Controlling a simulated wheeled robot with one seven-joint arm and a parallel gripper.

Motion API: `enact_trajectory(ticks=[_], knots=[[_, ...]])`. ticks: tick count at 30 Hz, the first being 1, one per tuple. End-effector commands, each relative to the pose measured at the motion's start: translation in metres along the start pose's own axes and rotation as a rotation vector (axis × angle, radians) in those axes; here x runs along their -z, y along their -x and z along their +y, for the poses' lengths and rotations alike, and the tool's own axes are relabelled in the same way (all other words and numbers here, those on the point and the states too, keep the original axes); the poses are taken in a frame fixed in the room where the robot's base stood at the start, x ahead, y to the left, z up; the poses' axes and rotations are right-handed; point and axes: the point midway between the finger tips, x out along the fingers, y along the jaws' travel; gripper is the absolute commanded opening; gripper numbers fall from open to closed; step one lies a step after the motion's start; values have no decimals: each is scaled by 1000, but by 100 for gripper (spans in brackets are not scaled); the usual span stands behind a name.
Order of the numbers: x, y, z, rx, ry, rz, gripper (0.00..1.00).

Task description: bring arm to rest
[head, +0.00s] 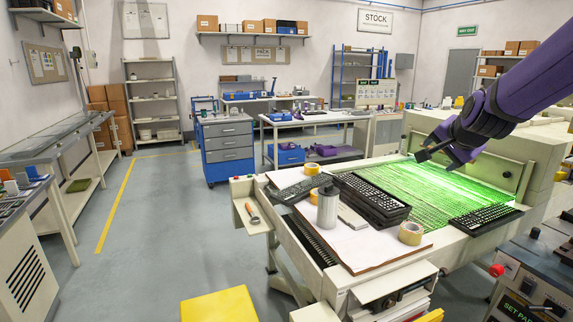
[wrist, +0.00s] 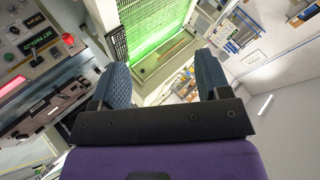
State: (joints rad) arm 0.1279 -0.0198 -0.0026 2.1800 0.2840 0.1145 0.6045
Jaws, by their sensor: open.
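My purple arm reaches in from the upper right of the head view. My gripper (head: 437,152) hangs above the green-lit bed of the printing machine (head: 508,172) and appears clear of it. In the wrist view my gripper (wrist: 168,85) shows two dark, ridged fingers set wide apart. It is open, with nothing between the fingers. The green-lit bed (wrist: 155,30) lies beyond the fingertips in that view.
Another keyboard (head: 482,218) lies at the bed's right edge. A control panel (head: 540,275) stands front right. The left floor aisle (head: 150,215) is open.

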Motion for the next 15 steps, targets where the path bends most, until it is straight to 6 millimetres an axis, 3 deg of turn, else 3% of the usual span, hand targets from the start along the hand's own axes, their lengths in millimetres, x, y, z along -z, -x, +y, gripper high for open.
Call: enact_trajectory(ticks=[1, 8, 15], knots=[[-9, 21, 0, 0, 54, -23, 70], [-53, 100, 19, -31, 312, -137, 70], [-97, 174, 58, -66, 580, -247, 70]])
